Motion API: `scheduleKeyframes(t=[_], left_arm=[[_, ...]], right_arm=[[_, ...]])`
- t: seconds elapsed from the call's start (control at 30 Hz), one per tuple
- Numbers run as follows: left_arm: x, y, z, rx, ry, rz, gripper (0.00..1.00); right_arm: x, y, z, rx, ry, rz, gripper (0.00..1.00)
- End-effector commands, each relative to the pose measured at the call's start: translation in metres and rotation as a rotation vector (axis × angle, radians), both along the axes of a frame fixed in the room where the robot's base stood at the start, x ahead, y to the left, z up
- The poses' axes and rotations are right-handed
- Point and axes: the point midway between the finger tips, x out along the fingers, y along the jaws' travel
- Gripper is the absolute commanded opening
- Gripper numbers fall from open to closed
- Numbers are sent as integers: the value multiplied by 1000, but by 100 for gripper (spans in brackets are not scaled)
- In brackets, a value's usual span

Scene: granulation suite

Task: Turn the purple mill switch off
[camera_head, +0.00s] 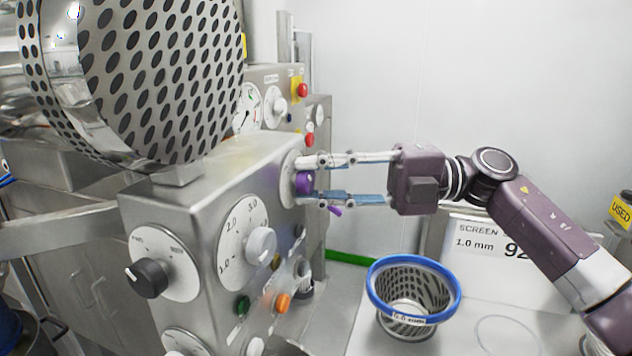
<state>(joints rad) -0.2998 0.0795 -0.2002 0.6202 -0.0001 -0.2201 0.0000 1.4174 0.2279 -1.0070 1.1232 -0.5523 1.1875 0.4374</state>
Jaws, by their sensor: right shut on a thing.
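The purple mill switch (304,183) is a round knob on a pale dial plate, on the right-hand side face of the steel control box (210,180). My right gripper (309,180) reaches in from the right, its two fingers nearly level, one above and one below the knob. It is shut on the purple switch. The fingers partly cover the knob and its plate, so I cannot read the switch's position or markings. A small purple piece shows just below the lower finger. My left gripper is not in view.
The box front carries a black knob (147,278), a grey knob (261,244) and green and orange buttons. A perforated drum (160,80) stands above. A blue-rimmed screen basket (414,290) and a white sign (500,260) stand below my right arm. Behind are more dials and red buttons.

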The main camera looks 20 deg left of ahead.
Motion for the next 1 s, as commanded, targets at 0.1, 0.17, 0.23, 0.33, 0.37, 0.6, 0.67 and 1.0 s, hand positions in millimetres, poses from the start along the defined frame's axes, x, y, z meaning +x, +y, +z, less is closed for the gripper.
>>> scheduleKeyframes(t=[0.1, 0.17, 0.23, 0.33, 0.37, 0.6, 0.67, 1.0], left_arm=[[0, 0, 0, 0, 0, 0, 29], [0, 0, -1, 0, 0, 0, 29], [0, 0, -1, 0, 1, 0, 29], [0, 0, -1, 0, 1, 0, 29], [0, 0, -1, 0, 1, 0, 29], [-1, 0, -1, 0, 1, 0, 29], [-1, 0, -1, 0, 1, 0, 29], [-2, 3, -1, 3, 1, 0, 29]], right_arm=[[0, 0, -1, -2, -20, 1, 2], [0, 0, -1, -3, -26, 1, 2], [0, 0, -1, -3, -29, 1, 2], [0, 0, -1, -4, -30, 1, 2], [0, 0, -1, -4, -30, 1, 2], [0, 0, -1, -4, -29, 2, 31], [0, 0, -1, -3, -29, 2, 38], [0, 0, 0, -2, -27, 0, 45]])
